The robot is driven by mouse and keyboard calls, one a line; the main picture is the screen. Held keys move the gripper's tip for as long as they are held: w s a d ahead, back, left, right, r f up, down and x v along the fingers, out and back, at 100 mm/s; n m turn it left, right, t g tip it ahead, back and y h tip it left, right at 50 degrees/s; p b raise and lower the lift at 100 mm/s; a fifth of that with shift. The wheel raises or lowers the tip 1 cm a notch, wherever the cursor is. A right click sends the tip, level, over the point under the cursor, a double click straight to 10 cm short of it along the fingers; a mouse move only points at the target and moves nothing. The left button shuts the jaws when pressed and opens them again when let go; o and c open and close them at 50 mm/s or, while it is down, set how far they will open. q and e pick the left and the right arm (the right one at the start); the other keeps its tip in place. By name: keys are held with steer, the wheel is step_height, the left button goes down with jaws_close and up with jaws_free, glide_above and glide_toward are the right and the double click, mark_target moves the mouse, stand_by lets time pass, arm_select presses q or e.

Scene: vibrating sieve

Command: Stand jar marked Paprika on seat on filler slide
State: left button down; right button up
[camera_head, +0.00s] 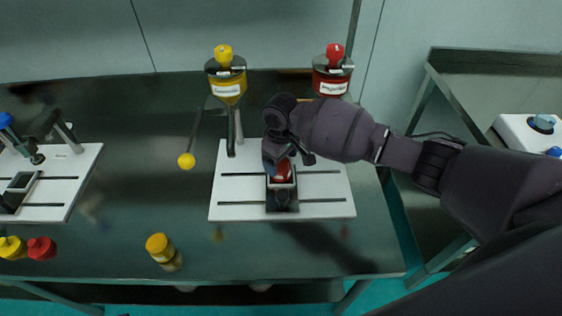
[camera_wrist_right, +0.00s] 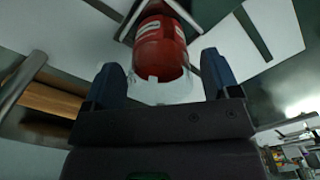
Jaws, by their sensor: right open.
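A red-filled jar (camera_head: 283,172) stands on the dark filler slide (camera_head: 282,201) in the middle of the white base plate. It also shows in the right wrist view (camera_wrist_right: 161,48), with a pale label that I cannot read and a clear rim at its near end. My right gripper (camera_head: 284,157) is just above and around the jar's near end in the head view. In the wrist view its two blue fingers (camera_wrist_right: 162,80) are spread on either side of the rim, with gaps. How the jar's base meets the seat is hidden. My left gripper is not in view.
Yellow-filled (camera_head: 228,88) and red-filled (camera_head: 331,82) hoppers stand behind the plate. A yellow-ball lever (camera_head: 187,160) sticks out left. A yellow-lidded jar (camera_head: 162,251) stands at the front; yellow (camera_head: 13,248) and red (camera_head: 41,249) lids show front left. Another white-based fixture (camera_head: 62,184) stands left.

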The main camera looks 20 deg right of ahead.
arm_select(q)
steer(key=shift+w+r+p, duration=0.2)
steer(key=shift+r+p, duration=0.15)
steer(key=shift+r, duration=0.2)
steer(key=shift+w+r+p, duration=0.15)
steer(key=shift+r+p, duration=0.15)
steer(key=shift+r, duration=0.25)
arm_select(e)
step_height(320, 180, up, 11)
steer(key=shift+f, duration=0.2)
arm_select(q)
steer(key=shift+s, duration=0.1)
arm_select(e)
steer(key=shift+s+f, duration=0.1)
